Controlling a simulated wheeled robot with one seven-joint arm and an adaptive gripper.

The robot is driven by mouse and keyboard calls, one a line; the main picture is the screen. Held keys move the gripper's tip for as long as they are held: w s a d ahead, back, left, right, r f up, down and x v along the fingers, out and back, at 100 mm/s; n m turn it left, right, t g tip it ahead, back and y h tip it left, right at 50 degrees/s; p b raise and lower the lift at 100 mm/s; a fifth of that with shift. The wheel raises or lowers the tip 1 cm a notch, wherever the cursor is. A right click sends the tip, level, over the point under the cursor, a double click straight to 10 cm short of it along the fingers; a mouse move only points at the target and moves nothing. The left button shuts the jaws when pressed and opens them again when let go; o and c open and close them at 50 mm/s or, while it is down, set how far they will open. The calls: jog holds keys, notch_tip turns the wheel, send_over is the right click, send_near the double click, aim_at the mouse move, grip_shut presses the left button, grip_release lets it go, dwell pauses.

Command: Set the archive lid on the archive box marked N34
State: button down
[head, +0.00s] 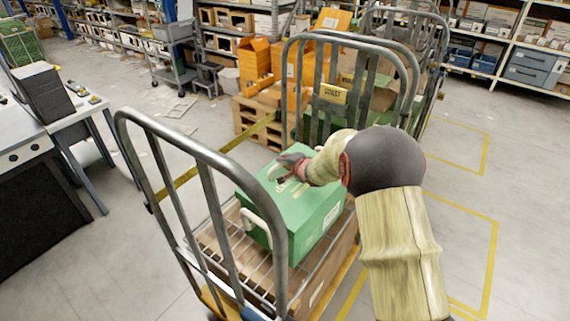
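A green box (312,222) stands on the cart in the middle of the head view, with a pale loop handle on its near left side and a white label on its right side. Its green top (268,190) bears pale markings; I cannot tell whether this is the archive lid, and no N34 mark is readable. My gripper (284,170), dark grey with red parts, is at the far part of the green top. It is small and partly hidden by my arm, so its opening and whether it touches or holds anything cannot be made out.
The cart's grey tubular frame (205,155) rises in front of the box on the left. A second cart (300,90) with a yellow sign stands behind. Wooden pallets (250,118) and orange boxes are at the back. A desk (60,125) is at left; open floor lies right.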

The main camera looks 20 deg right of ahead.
aim_at(285, 172)
jog(key=shift+f+b, duration=0.8)
jog(key=shift+f, duration=1.6)
jog(key=c, duration=1.7)
grip_release()
jog(key=v, duration=1.2)
jog(key=shift+f, duration=0.1)
